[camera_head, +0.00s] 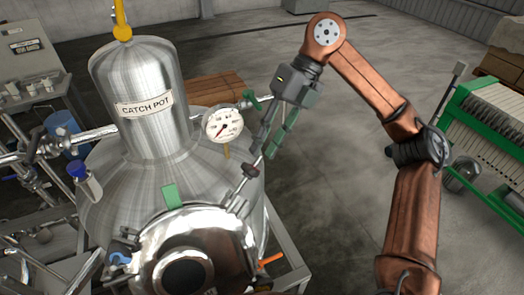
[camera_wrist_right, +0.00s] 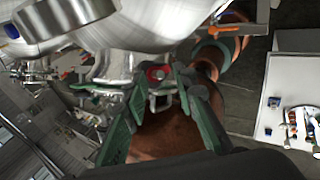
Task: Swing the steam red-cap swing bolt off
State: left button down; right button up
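The steel vessel (camera_head: 120,195) with the round lid (camera_head: 205,225) stands at left in the head view. My right gripper (camera_head: 266,148) hangs beside the vessel's right side, with its two green fingers pointing down and apart. In the right wrist view, the fingers (camera_wrist_right: 160,78) are open on either side of a red-topped fitting (camera_wrist_right: 157,73), which looks like the red cap of the swing bolt. A small metal loop shows just below it. I cannot tell whether the fingers touch it. In the head view I cannot make out the red cap. My left gripper is not in view.
A pressure gauge (camera_head: 223,124) and the catch pot (camera_head: 142,90) stand close to the left of my right gripper. An orange handle (camera_head: 271,259) sticks out below the lid. A green-framed filter press (camera_head: 490,130) stands at the right. Open floor lies behind my right arm.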

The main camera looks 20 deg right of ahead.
jog(key=v, duration=0.9)
jog(key=shift+d+r, duration=0.25)
jog(key=shift+d, duration=0.15)
jog(key=shift+w, duration=0.1)
jog(key=shift+c, duration=0.4)
